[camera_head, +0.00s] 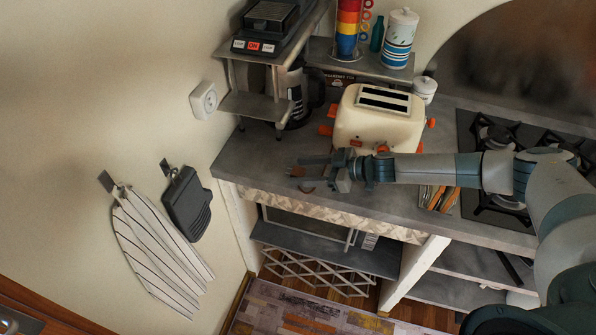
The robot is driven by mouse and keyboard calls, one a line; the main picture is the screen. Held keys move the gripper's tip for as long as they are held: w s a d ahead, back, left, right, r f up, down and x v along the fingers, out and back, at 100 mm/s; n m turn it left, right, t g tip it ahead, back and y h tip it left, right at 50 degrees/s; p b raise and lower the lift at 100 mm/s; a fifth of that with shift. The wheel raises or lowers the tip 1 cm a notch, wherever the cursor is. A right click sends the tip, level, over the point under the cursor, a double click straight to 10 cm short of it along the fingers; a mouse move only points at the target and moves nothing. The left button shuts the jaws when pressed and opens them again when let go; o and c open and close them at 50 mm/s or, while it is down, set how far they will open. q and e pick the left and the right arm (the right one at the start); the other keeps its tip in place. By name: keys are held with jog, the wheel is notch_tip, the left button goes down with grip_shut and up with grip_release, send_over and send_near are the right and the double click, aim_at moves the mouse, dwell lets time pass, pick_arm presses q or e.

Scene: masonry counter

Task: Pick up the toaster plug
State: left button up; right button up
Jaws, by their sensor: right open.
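The cream toaster (375,122) with orange knobs and feet stands on the grey counter. My right gripper (306,173) reaches in from the right, in front of the toaster and low over the counter, with its fingers pointing left. It is open. A small reddish-brown piece (297,171), which may be the toaster plug, shows at the fingertips; it is too small to be sure, and I cannot tell whether the fingers touch it. No cord can be made out clearly. My left gripper is not in view.
A white wall socket (203,101) is on the left wall. A metal shelf (254,106) with a coffee maker stands behind the gripper, left of the toaster. A gas hob (500,135) is on the right. The counter's front left is mostly clear.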

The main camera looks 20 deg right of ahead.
aim_at(304, 173)
dwell(0.3)
jog(key=c, duration=1.2)
jog(key=shift+o, duration=0.2)
jog(key=shift+r, duration=0.15)
notch_tip(304, 173, up, 10)
jog(key=b, duration=0.1)
jog(key=shift+b, duration=0.3)
